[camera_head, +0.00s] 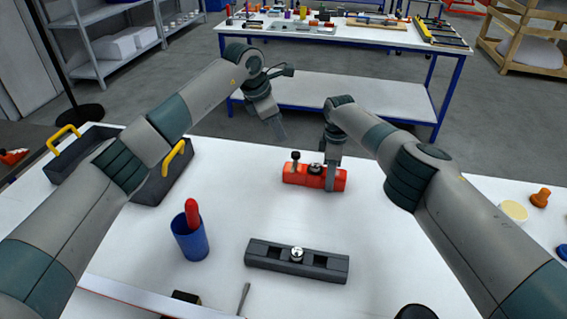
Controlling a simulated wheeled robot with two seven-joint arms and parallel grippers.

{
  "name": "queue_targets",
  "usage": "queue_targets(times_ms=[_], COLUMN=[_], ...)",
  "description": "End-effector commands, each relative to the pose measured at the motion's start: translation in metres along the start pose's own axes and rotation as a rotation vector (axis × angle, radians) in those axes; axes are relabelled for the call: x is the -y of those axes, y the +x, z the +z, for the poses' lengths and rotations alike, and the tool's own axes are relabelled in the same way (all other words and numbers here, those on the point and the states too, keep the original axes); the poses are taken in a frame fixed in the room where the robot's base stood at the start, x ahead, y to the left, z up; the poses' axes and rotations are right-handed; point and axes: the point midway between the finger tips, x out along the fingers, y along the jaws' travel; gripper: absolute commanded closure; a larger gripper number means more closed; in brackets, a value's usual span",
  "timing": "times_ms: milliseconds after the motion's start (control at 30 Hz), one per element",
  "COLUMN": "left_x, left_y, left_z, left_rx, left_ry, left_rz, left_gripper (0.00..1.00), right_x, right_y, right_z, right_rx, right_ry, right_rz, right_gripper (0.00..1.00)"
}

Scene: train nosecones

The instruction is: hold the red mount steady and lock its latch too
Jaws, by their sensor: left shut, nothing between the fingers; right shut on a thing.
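The red mount (300,176) lies on the white table near its far edge. A dark upright knob (295,158) stands at its left end and a dark and silver round part sits at its middle. I cannot tell which is the latch or how it is set. My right gripper (331,182) points down and is shut on the red mount, right of its middle. My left gripper (281,134) is shut and empty, raised above and to the left of the mount, apart from it.
A dark grey mount (270,257) with a silver knob lies in front on the white table (230,222). A blue cup (190,240) holds a red-handled tool. A dark tray (155,187) with yellow handles is at left. An orange knob (540,198) is at right.

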Motion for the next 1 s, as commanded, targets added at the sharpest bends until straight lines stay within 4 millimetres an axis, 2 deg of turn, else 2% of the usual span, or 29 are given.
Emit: queue_targets(times_ms=[567, 1000], left_x=[-0.004, -0.003], left_y=[0.000, -0.004], left_z=[-0.038, -0.067], left_rx=[0.106, 0.163], left_ry=[0.850, 1.493], left_rz=[0.033, 0.122], left_gripper=[1.00, 1.00], right_x=[0.000, 0.000], right_y=[-0.001, -0.001], right_z=[0.000, 0.000], right_rx=[0.000, 0.000], right_ry=[0.000, 0.000], right_rz=[0.001, 0.001], right_gripper=[0.83, 0.83])
